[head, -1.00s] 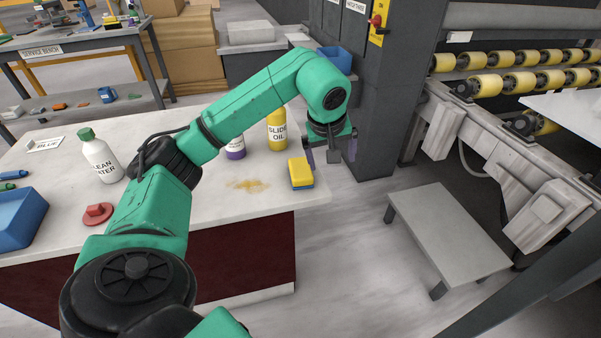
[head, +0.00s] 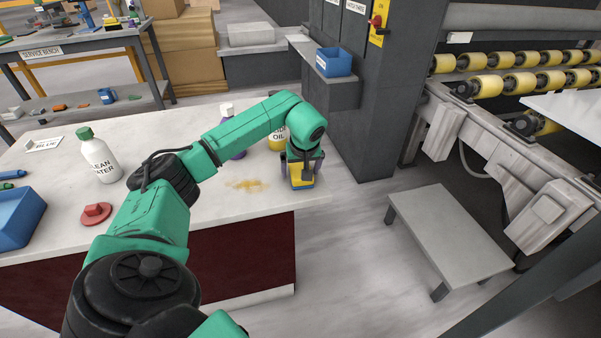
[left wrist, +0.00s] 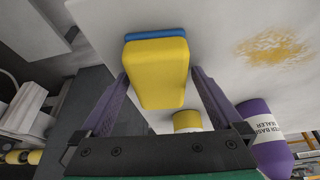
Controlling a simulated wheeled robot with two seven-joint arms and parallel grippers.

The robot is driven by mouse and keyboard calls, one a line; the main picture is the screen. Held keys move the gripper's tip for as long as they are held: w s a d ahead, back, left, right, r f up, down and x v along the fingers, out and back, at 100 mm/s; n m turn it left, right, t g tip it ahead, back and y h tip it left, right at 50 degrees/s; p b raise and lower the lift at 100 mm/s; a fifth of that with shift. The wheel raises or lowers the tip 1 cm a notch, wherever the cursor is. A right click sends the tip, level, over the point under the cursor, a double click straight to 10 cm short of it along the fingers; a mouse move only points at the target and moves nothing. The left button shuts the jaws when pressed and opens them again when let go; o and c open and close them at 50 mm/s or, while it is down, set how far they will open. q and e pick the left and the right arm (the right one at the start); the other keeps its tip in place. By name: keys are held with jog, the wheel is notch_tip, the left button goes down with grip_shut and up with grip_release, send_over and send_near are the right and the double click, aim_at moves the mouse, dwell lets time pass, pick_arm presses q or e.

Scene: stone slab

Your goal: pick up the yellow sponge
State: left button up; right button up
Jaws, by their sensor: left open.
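The yellow sponge (head: 301,183) has a blue layer and stands near the right end of the pale stone slab (head: 215,203). In the left wrist view the sponge (left wrist: 157,75) shows its yellow side large, with the blue layer at its far edge. My left gripper (head: 301,176) is open over the sponge, and hides its upper part in the head view. In the left wrist view its two purple fingers reach along either side of the sponge; I cannot tell whether they touch it. My right gripper is not in view.
The slide oil bottle (head: 277,137) and a purple bottle (head: 236,150) stand just behind my left arm. A yellow-brown stain (head: 247,185) lies left of the sponge. A white bottle (head: 99,158), a red object (head: 95,213) and a blue bin (head: 15,218) are further left.

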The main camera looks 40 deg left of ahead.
aim_at(301, 168)
pick_arm(q)
jog(key=shift+r, duration=0.1)
jog(key=shift+f, duration=0.25)
jog(key=shift+s+d, duration=0.1)
jog(key=c, duration=1.3)
jog(key=shift+o, duration=0.2)
jog(key=shift+r, duration=0.1)
notch_tip(301, 168, up, 20)
jog(key=p, duration=0.2)
jog(key=shift+r+p, duration=0.2)
jog(key=shift+p, duration=0.2)
